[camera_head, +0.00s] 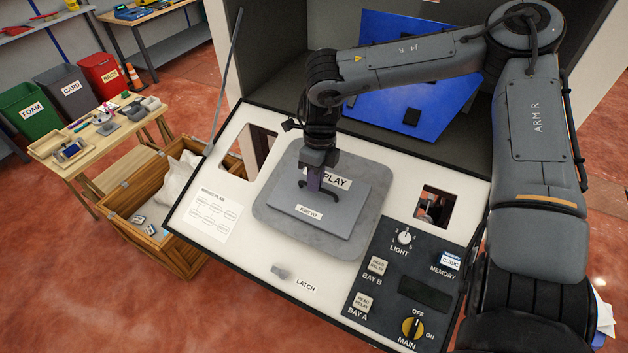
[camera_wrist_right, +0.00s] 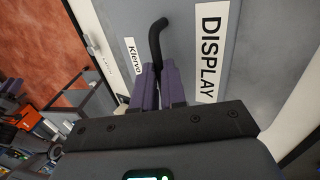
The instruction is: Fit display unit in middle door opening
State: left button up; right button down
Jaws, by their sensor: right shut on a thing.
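The display unit is a grey block (camera_head: 345,222) with a "Klervo" label and a dark handle. It sits over a rounded, marbled grey plate (camera_head: 272,215) in the middle of the white door panel (camera_head: 245,255). The middle opening is hidden behind them, and I cannot tell whether the unit is flush. My right gripper (camera_head: 317,185) is shut on the unit's handle. In the right wrist view the purple fingers (camera_wrist_right: 162,85) close at the black handle (camera_wrist_right: 157,40), between the "Klervo" and "DISPLAY" labels on the grey face (camera_wrist_right: 185,25). My left gripper is not in view.
The door has a left opening (camera_head: 262,145) and a smaller right opening (camera_head: 436,190). A dark control panel (camera_head: 385,310) with knobs is at lower right, and a latch (camera_head: 281,273) at the bottom. A blue board (camera_head: 395,115) stands behind. A wooden crate (camera_head: 165,262) stands left.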

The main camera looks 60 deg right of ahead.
jog(key=shift+d, duration=0.45)
jog(key=shift+s+a+f+h+b, duration=0.1)
jog(key=shift+f+h+b, duration=0.05)
jog(key=shift+h+b, duration=0.25)
jog(key=shift+a+h, duration=0.1)
jog(key=shift+h, duration=0.2)
jog(key=shift+b, duration=0.4)
jog(key=shift+a, duration=0.1)
jog(key=shift+a+r, duration=0.1)
jog(key=shift+r, duration=0.35)
dwell(0.4)
jog(key=shift+p, duration=0.3)
